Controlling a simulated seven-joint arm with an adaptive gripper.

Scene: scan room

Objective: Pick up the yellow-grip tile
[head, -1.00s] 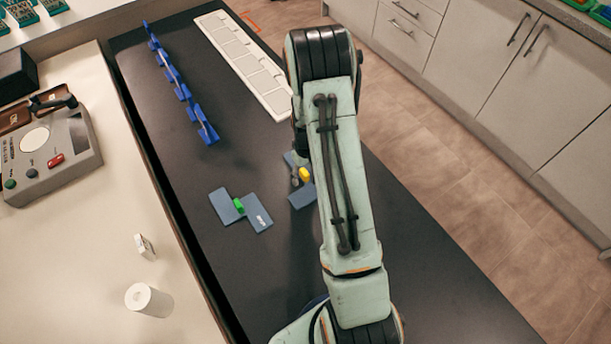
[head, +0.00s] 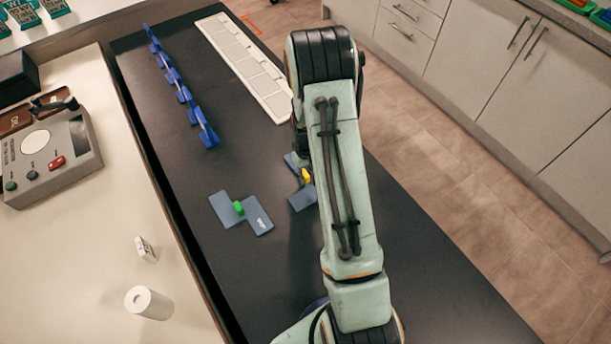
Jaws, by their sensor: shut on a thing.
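The yellow-grip tile (head: 301,198) is a flat blue-grey piece on the dark table, partly hidden by my arm. Its yellow grip (head: 306,175) stands up near the middle. My gripper (head: 303,177) is mostly hidden behind my arm; a dark finger shows against the grip's left side. It is shut on the yellow grip. The tile appears to be at table level; I cannot see any gap under it.
A similar blue-grey tile with a green grip (head: 238,208) lies just left. Blue racks (head: 181,92) line the table's left side. A pale slotted tray (head: 243,64) lies toward the back. A white counter (head: 85,255) runs along the left. The table's front right is clear.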

